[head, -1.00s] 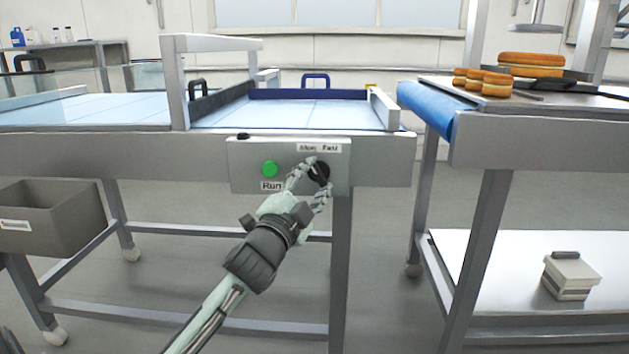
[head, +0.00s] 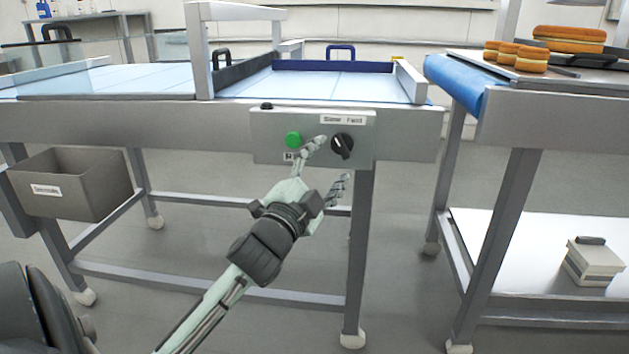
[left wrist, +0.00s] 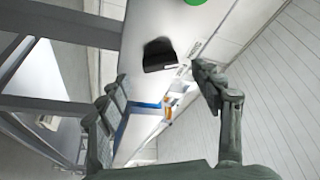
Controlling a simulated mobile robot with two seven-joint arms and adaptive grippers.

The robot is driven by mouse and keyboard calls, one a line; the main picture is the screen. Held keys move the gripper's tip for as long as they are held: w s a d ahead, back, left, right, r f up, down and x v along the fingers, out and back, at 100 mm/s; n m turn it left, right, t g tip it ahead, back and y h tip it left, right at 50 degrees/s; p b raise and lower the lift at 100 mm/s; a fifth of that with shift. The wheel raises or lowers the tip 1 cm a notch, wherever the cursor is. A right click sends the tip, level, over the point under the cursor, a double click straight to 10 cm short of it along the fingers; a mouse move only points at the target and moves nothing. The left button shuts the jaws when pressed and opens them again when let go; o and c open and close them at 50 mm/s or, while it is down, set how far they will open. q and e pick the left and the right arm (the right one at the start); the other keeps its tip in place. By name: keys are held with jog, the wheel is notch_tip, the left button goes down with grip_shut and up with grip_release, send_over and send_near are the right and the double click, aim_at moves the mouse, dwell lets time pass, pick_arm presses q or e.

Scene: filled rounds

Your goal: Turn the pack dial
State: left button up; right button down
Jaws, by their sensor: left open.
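The pack dial (head: 342,146) is a round black knob on the grey control panel (head: 262,150), under a "Slow Fast" label (head: 342,119). Its raised grip looks tilted toward the lower right. In the left wrist view the dial (left wrist: 158,54) is a dark knob ahead of the spread fingers. My left gripper (head: 331,161) is open and empty, just below and left of the dial in the head view. One finger overlaps the panel by the dial's left side, the other is below the panel. It seems apart from the dial. My right gripper is not in view.
A green Run button (head: 293,139) sits left of the dial, its label partly covered by a finger. A grey bin (head: 70,185) hangs at left. A blue-belted conveyor (head: 462,84) stands at right, with filled rounds (head: 516,55) beyond. Open floor lies between the frames.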

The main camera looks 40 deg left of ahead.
pick_arm(q)
jog(key=v, duration=0.7)
jog(key=shift+s, duration=0.2)
